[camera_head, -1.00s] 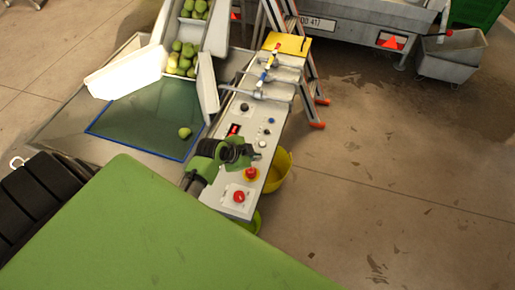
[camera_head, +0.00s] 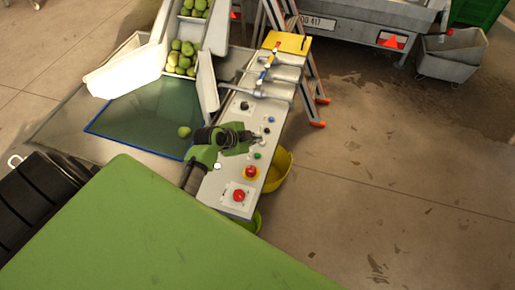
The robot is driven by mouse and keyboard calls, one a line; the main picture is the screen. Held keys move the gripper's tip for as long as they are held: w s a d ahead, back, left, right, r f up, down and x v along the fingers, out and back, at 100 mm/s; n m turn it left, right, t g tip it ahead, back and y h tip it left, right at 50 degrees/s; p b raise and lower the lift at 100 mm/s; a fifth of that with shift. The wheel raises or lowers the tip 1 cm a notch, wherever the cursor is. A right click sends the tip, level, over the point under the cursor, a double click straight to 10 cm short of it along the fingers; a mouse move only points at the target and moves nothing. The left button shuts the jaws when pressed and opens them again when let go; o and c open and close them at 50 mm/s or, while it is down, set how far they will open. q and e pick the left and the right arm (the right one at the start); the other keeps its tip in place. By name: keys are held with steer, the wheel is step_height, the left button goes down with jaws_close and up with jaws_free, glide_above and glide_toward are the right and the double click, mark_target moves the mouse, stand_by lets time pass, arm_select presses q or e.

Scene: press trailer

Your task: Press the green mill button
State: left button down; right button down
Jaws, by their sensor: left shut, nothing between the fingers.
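The green button (camera_head: 257,155) is a small round knob on the pale control panel (camera_head: 222,196), between the gripper and the red button in the yellow ring. My left gripper (camera_head: 258,139) reaches over the panel from the left. Its fingers are shut and empty, and the tips are just beyond the green button in the picture. I cannot tell how high the tips are above the panel. My right gripper is not in view.
A red button (camera_head: 251,171) in a yellow ring and another red button (camera_head: 239,195) are on the near panel end. Dark (camera_head: 244,106) and blue (camera_head: 271,119) knobs are farther up. A yellow bucket (camera_head: 279,172) stands right of the panel. A ladder (camera_head: 311,79) stands behind.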

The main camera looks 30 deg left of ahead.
mark_target(256, 156)
arm_select(q)
step_height(256, 156, down, 6)
steer(key=b, duration=0.5)
steer(key=shift+f, duration=0.65)
steer(key=shift+b, duration=0.3)
steer(key=shift+f, duration=0.4)
steer(key=shift+f+b, duration=0.4)
steer(key=shift+b, duration=0.15)
stand_by(0.6)
steer(key=shift+r, duration=0.1)
steer(key=shift+r+p, duration=0.75)
steer(key=shift+p, duration=0.1)
